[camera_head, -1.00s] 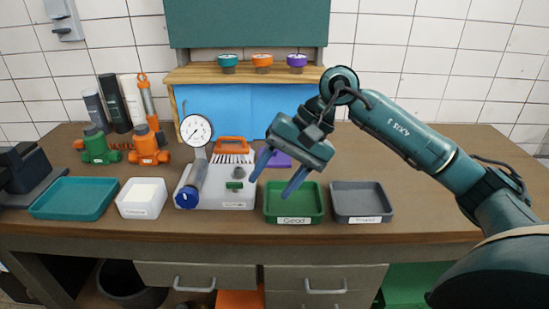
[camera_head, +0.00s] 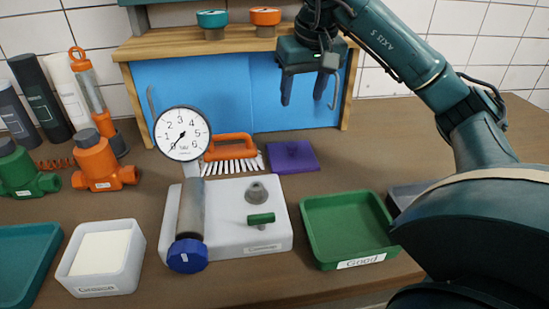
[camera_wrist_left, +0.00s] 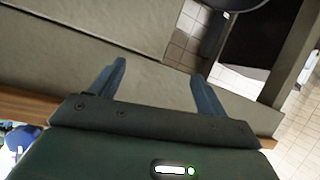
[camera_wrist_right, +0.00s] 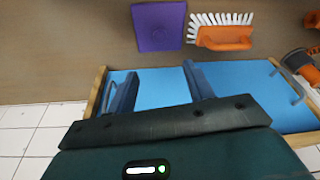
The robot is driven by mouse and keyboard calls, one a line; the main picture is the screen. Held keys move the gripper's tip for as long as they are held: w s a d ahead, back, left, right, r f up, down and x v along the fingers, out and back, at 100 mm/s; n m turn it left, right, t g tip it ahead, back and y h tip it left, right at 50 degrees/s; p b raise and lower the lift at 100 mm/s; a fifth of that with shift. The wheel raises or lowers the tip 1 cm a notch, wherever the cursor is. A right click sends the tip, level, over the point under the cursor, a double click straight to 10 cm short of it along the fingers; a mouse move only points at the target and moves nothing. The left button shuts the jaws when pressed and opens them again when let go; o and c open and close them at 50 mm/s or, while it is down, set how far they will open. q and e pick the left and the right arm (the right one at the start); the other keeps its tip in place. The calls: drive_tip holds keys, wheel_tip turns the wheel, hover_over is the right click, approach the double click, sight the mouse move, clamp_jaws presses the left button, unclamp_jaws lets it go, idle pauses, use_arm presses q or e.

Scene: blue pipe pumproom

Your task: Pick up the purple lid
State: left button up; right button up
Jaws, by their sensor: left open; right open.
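A flat purple square piece (camera_head: 292,156) with a small mark at its middle lies on the bench; it also shows in the right wrist view (camera_wrist_right: 158,26). The round purple lid seen earlier on the shelf does not show now; my right gripper and arm cover that area. My left gripper (camera_wrist_left: 158,68) shows only in the left wrist view, open and empty, near the bench front.
The orange brush (camera_head: 230,146) lies left of the purple square. The gauge (camera_head: 182,133), white base and green tray (camera_head: 345,228) stand nearer. Bench right of the square is clear.

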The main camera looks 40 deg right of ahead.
drive_tip(key=b, duration=0.2)
hover_over(292, 144)
drive_tip(key=s, duration=0.1)
wheel_tip(292, 144, down, 8)
drive_tip(key=shift+s+a+f, duration=0.1)
drive_tip(key=shift+s+a, duration=0.05)
drive_tip(key=shift+a+b+x, duration=0.2)
drive_tip(key=shift+b+x, duration=0.15)
drive_tip(key=shift+x, duration=2.2)
drive_tip(key=shift+s+d+f, duration=0.1)
drive_tip(key=shift+s, duration=0.05)
drive_tip(key=shift+c, duration=0.3)
drive_tip(key=c, duration=1)
